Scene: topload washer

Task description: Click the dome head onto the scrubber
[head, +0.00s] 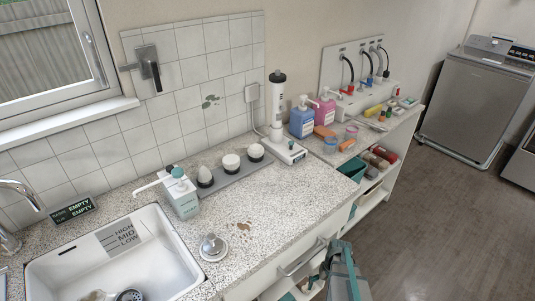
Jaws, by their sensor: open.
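The scrubber (278,100) is a white and black upright cylinder. It stands on a white base (286,149) at the back of the counter. Three heads sit on a grey tray (226,180) to its left. The left head (204,174) is dark and tapers to a point. The middle head (231,162) and right head (256,152) are white and rounded on dark bases; which is the dome head is too small to tell surely. My gripper (338,252), grey and teal, is at the bottom edge in front of the counter, open, empty and well away from the heads.
A pump bottle (183,195) stands in front of the tray's left end, near the sink (120,255). A round metal knob-like item (214,246) and brown spots (243,226) are on the counter. Blue (302,121) and pink (323,110) bottles stand right of the scrubber. The counter's front right is mostly clear.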

